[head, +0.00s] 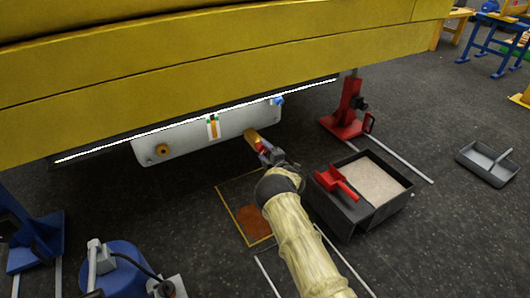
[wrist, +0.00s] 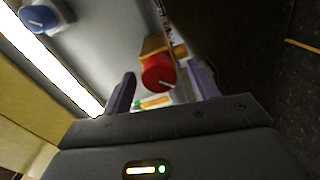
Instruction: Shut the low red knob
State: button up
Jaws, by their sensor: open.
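The red knob (wrist: 157,73) shows in the wrist view, round with a pale line on its face, on a brass-coloured fitting (wrist: 156,44). My gripper (wrist: 162,80) is open, with one dark finger on each side of the knob in the picture. Gaps show between the knob and both fingers. How far the fingertips reach along the knob is unclear. In the head view my gripper (head: 264,150) is at the lower right end of the pale panel (head: 185,140), by a brass-coloured part (head: 251,136).
A blue knob (head: 277,100) sits at the panel's upper right; it also shows in the wrist view (wrist: 40,18). The yellow boom (head: 200,70) hangs low above. A red jack stand (head: 348,110) and a dark sand box (head: 365,190) with a red scoop (head: 336,182) stand right.

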jog(key=shift+s+r, duration=0.1)
jog(key=p+v, duration=0.8)
jog(key=v, duration=0.9)
jog(key=shift+s+d, duration=0.1)
jog(key=w+d+r+m+h+p, duration=0.2)
jog(key=w+d+r+m+h, duration=0.1)
jog(key=d+r+m+h, duration=0.45)
jog(key=s+d+r+m+g+h+p, duration=0.1)
jog(key=s+d+r+m+g+h, duration=0.3)
jog(key=r+m, duration=0.45)
jog(key=s+r+m+g+y+p, duration=0.1)
jog(key=s+r+m+g, duration=0.3)
jog(key=s, duration=0.6)
jog(key=s+d+r+m+g+p, duration=0.1)
jog(key=s+r, duration=0.4)
jog(key=s, duration=0.5)
jog(key=s+r+m+g+y+p, duration=0.1)
jog(key=s+r+m+g+p, duration=0.3)
jog(key=s, duration=0.6)
notch_tip(320, 180, up, 38)
jog(key=n+t+p, duration=0.1)
jog(key=p, duration=3.4)
jog(key=shift+s+r+n, duration=0.2)
jog(key=shift+s+n, duration=0.15)
jog(key=shift+n, duration=0.05)
